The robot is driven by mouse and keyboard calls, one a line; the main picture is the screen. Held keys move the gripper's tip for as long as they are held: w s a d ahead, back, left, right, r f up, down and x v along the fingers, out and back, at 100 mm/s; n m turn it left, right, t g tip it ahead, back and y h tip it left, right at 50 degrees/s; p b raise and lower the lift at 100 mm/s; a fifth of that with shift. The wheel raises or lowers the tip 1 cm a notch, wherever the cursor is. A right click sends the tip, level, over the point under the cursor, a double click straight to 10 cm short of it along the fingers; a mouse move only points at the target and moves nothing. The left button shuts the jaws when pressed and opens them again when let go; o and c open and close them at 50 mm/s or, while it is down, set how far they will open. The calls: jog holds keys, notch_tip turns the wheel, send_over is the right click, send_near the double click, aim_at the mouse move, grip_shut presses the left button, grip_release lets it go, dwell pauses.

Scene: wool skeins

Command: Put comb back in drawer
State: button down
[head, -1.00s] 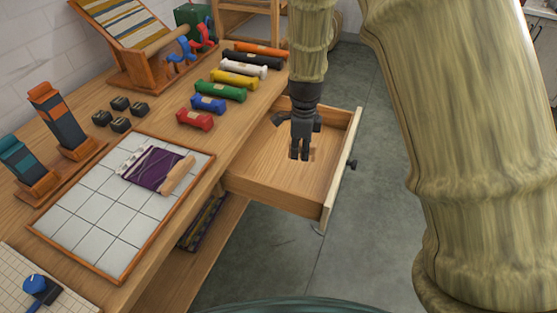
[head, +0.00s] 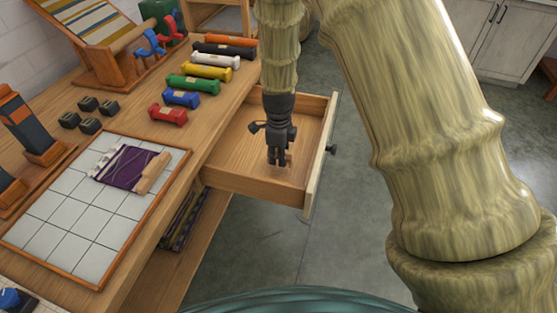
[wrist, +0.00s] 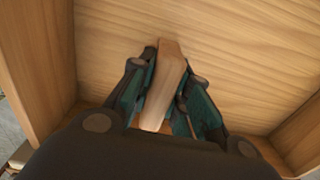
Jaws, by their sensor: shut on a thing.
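In the head view my gripper (head: 278,161) points down inside the open drawer (head: 240,165), near the front panel. Only a small brown bit of the comb (head: 289,159) shows beside the fingertips. The wrist view shows the drawer's bare wooden floor (wrist: 235,60) beneath, with walls on both sides. I cannot tell whether the comb touches the floor.
Several coloured wool skeins (head: 210,71) lie in a row on the table beside the drawer. A tiled board (head: 60,215) holds a purple weaving with a wooden handle (head: 130,168). A small loom (head: 110,65) stands at the back. Floor is clear right of the drawer.

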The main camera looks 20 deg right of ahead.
jog(key=shift+f, duration=1.15)
jog(key=c, duration=1.3)
grip_release()
jog(key=shift+f, duration=0.1)
jog(key=shift+c, duration=0.2)
notch_tip(320, 180, up, 12)
jog(key=shift+r, duration=0.15)
